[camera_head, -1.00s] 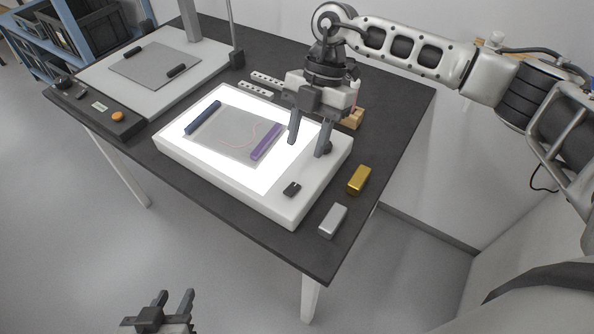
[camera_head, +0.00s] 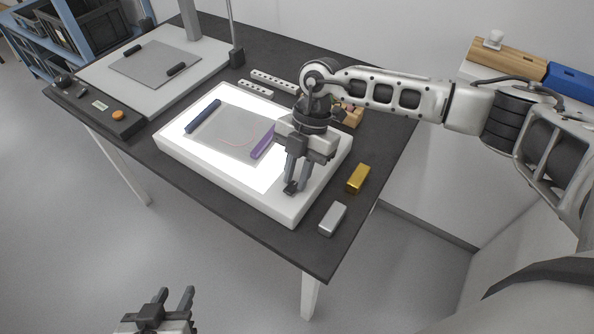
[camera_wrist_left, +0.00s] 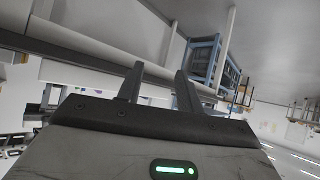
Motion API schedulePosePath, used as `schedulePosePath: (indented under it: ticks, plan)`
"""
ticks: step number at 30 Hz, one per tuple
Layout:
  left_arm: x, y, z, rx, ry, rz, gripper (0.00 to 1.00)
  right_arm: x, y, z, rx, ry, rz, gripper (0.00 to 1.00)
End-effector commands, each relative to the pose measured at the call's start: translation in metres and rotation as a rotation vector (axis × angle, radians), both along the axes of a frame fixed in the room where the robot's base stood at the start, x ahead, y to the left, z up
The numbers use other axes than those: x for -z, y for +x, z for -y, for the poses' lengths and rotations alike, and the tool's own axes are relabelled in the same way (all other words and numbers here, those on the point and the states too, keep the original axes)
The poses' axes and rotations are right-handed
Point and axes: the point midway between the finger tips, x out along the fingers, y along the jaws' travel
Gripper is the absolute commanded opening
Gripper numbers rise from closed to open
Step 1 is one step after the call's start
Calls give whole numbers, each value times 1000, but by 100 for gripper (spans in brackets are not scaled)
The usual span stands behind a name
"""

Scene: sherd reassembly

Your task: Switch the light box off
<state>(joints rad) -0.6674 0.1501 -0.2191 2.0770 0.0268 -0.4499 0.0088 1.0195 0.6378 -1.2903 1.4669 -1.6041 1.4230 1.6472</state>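The light box (camera_head: 292,212) is a white slab on the dark table, and its panel (camera_head: 188,145) glows bright white. A small black switch (camera_head: 289,189) sits on its near right rim. My right gripper (camera_head: 297,187) points down over that rim, with its fingertips right at the switch; I cannot tell whether they touch it. A narrow gap shows between its fingers, and it holds nothing I can see. My left gripper (camera_head: 173,294) is low at the front, away from the table, open and empty. Its spread fingers also show in the left wrist view (camera_wrist_left: 158,82).
A grey sheet (camera_head: 230,120) with a dark blue bar (camera_head: 203,117) and a purple bar (camera_head: 262,143) lies on the panel. A gold block (camera_head: 358,178) and a silver block (camera_head: 332,218) stand right of the box. A control strip with an orange button (camera_head: 118,115) is at left.

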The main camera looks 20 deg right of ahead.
Motion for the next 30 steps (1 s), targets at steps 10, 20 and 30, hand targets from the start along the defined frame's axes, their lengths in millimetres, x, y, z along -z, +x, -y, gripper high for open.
schedulePosePath:
  ticks: [10,20,30]
  plan:
    - [-23,0,-1,0,10,3,36,-10,-4,-4,-6,-104,78,0]
    - [-17,-2,-7,-7,28,-15,36,-6,-8,-10,-2,-305,238,0]
    - [-18,0,-6,-11,22,-11,36,-6,-7,-9,0,-316,247,23]
